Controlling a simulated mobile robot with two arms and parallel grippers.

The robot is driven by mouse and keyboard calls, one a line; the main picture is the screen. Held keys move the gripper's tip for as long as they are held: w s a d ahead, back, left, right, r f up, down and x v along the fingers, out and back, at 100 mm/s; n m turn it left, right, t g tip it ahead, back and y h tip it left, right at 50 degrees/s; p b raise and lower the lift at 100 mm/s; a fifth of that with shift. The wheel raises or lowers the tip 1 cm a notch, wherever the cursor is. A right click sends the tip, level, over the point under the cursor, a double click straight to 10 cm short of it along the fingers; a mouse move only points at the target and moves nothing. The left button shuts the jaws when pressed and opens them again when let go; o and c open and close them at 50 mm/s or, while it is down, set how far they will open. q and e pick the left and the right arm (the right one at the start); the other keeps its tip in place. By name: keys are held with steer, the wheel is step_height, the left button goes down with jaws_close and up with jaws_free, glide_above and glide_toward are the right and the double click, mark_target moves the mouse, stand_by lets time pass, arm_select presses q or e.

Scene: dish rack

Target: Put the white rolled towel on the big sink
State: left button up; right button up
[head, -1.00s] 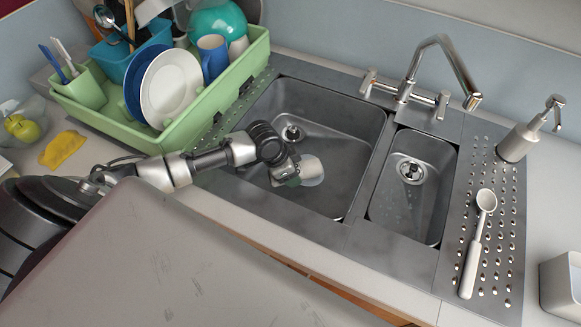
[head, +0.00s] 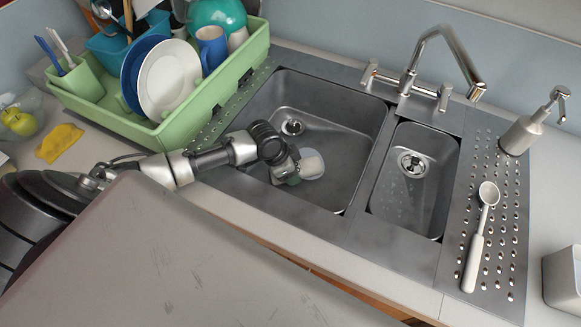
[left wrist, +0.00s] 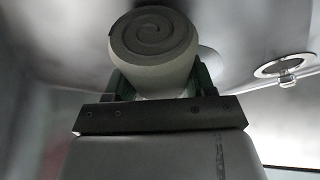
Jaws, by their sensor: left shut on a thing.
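The white rolled towel (left wrist: 154,48) is between the fingers of my left gripper (left wrist: 155,82) in the left wrist view, its spiral end facing the camera. In the head view my left gripper (head: 293,172) is over the big sink (head: 335,115), at its front part, and the towel (head: 311,163) shows as a pale round shape just beyond the fingers. My left gripper is shut on the towel. I cannot tell whether the towel touches the sink floor. My right gripper is not in view.
A smaller sink (head: 415,185) lies to the right, with a faucet (head: 405,85) behind. A green dish rack (head: 175,125) with plates stands at the left. A white spoon (head: 480,235) lies on the drainboard. The rest of the big sink is empty.

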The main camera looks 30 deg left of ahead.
arm_select(q)
steer(key=shift+f, duration=0.2)
stand_by(0.5)
steer(key=o, duration=1.1)
steer(key=shift+c, duration=0.2)
steer(key=v, duration=1)
steer(key=shift+s+a+r, duration=0.1)
steer(key=shift+s+r, duration=0.05)
steer(key=shift+r, duration=0.25)
jaws_close()
stand_by(0.5)
